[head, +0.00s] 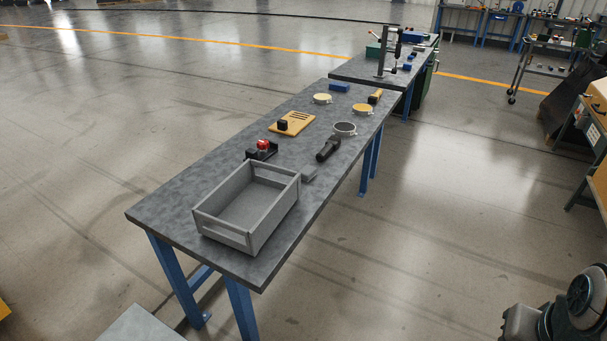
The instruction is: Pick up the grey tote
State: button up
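The grey tote (224,231) is an open, empty, rectangular box with a slot in its near end wall. It stands upright on the near part of the long grey table (160,212) with blue legs. Nothing touches it from above. A dark rounded machine part shows at the bottom right corner; I cannot tell whether it is part of me. My gripper is not in view.
Close behind the tote are a black fixture with a red knob (263,145) and a small grey block (309,174). Farther back lie a black tool (328,149), a wooden board (292,123) and several round pieces. Open floor (400,260) lies right of the table.

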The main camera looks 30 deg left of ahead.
aim_at(244, 211)
jog(key=u, duration=0.5)
jog(key=i, duration=0.85)
jog(key=u, duration=1.15)
jog(key=i, duration=0.3)
jog(key=u, duration=0.25)
